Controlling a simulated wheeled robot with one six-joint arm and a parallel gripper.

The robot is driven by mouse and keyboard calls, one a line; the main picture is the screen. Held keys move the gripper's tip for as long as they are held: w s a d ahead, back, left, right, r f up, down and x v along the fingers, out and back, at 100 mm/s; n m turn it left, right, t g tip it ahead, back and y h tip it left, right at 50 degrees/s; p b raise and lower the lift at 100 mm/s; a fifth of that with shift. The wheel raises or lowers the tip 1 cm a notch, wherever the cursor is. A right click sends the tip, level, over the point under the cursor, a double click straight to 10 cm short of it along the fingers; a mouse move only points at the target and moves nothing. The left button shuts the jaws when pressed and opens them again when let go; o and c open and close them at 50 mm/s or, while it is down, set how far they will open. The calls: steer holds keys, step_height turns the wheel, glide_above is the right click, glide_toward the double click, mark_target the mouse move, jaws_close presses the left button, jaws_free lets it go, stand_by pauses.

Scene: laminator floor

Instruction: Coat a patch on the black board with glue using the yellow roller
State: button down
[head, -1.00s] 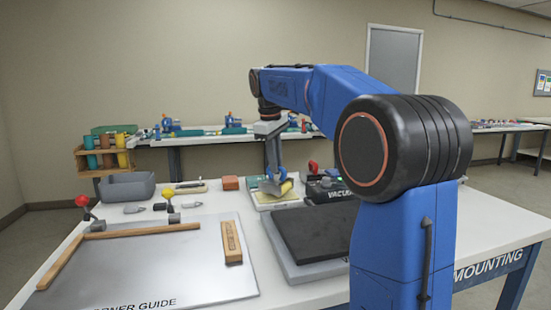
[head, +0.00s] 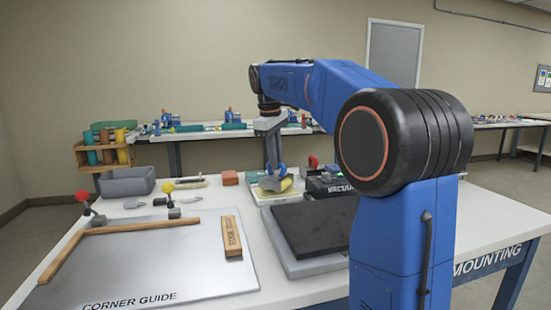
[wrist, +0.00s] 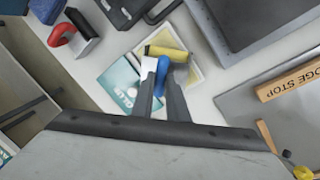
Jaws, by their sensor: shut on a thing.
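The yellow roller (wrist: 167,53) has a blue handle (wrist: 163,76), which sits between the fingers of my gripper (wrist: 162,100). In the head view my gripper (head: 272,182) is low over the far side of the table, shut on the roller's handle. The roller is over a pale tray (wrist: 192,76) with a teal label reading GLUE (wrist: 120,88); I cannot tell whether it touches the tray. The black board (head: 312,228) lies flat on a grey base (head: 300,266), nearer than my gripper; my arm hides its right side.
A black vacuum unit (head: 330,185) stands right of the glue tray. At left lies a metal corner-guide plate (head: 165,262) with a wooden edge stop (head: 232,237). A grey bin (head: 127,182) and red-brown block (head: 229,178) stand behind it.

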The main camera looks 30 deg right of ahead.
steer(key=shift+f, duration=0.5)
stand_by(1.3)
steer(key=shift+r, duration=0.1)
steer(key=shift+r, duration=3.5)
